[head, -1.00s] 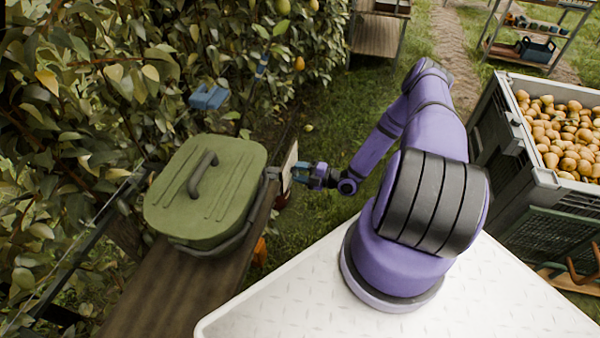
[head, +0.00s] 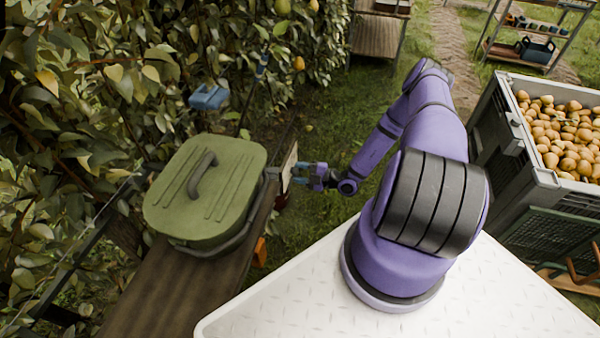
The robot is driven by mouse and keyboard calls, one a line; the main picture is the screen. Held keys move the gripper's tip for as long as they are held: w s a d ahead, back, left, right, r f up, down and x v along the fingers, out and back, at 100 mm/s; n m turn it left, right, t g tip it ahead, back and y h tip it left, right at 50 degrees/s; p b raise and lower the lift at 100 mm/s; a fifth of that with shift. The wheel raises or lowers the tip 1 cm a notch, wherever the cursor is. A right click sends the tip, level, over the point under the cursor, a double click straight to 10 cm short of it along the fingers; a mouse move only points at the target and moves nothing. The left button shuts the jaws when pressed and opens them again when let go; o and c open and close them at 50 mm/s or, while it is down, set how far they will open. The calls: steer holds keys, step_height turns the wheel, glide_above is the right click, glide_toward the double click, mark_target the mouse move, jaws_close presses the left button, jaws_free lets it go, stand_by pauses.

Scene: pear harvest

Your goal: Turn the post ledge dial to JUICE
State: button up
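A pale upright panel (head: 289,168) stands at the end of the wooden ledge (head: 150,290), just right of the green lidded box. It is seen almost edge-on, so no dial face, pointer or lettering can be read. My gripper (head: 297,173) is just right of the panel, pointing left at it. Whether the fingertips touch anything on the panel cannot be told at this size.
The green box (head: 235,185) with a dark handle sits on the ledge, close to the panel. A blue object (head: 209,97) hangs by the leafy hedge. A large crate (head: 545,180) of pears stands at the right. Open grass lies behind my arm.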

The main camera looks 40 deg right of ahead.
steer(key=o, duration=0.3)
steer(key=v, duration=1)
steer(key=shift+s+d, duration=0.3)
steer(key=shift+r, duration=0.1)
